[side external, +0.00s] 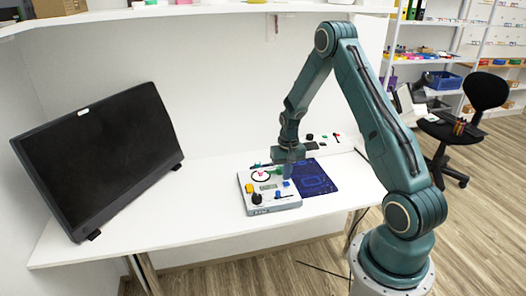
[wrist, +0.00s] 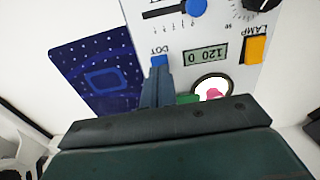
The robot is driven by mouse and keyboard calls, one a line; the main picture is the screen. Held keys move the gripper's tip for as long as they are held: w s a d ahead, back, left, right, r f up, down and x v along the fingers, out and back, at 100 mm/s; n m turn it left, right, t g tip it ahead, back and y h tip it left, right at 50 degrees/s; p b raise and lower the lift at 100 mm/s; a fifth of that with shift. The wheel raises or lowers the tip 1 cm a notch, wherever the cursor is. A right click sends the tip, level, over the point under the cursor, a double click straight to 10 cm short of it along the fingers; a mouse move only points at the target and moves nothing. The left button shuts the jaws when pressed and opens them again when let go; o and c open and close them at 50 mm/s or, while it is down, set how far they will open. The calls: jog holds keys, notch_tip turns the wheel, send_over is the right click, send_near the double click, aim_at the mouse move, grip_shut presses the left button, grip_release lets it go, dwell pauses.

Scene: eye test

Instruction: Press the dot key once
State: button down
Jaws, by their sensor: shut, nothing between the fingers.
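The dot key (wrist: 160,61) is a small blue key beside the upside-down label DOT in the wrist view. It sits on a pale control panel (side external: 272,209), which lies on the white desk. My gripper (wrist: 159,72) is shut and empty, pointing down at the panel. Its fingertips overlap the near edge of the dot key in the wrist view; I cannot tell whether they touch it. In the side view my gripper (side external: 287,176) is over the panel's right back part.
The panel carries a yellow LAMP key (wrist: 257,50), a display (wrist: 206,56), a blue slider knob (wrist: 197,8), a black dial (wrist: 262,3) and a round white window (wrist: 213,88). A dark blue mat (side external: 316,180) lies right of it. A black monitor (side external: 95,160) stands left.

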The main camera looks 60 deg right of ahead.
aim_at(286, 183)
jog(key=shift+f, duration=0.95)
dwell(1.0)
jog(key=shift+r, duration=0.15)
notch_tip(286, 183, up, 8)
dwell(1.2)
jog(key=shift+r, duration=0.5)
dwell(3.8)
